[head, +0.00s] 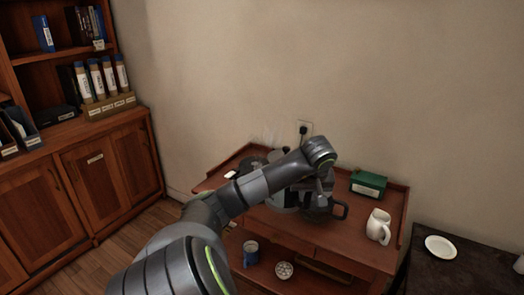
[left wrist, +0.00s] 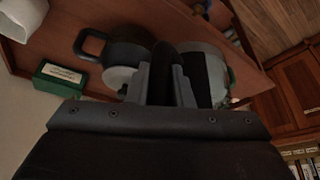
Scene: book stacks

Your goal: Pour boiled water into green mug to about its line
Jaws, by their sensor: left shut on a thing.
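My left gripper (left wrist: 168,88) is shut on the dark upright handle of a kettle (left wrist: 208,68) in the left wrist view. The kettle has a pale metal body, which also shows partly behind my arm in the head view (head: 283,199). It is over the top of a wooden cart (head: 345,243); I cannot tell whether it touches the top. No green mug shows clearly. A small patch of green shows beside the kettle in the left wrist view, too small to identify. My right gripper is not in view.
A dark pot with a loop handle (left wrist: 95,44) is close beside the kettle. A green box (head: 368,183) and a white jug (head: 378,226) stand to the right on the cart. A blue mug (head: 250,252) and a bowl (head: 284,270) are on its lower shelf. A wall is behind.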

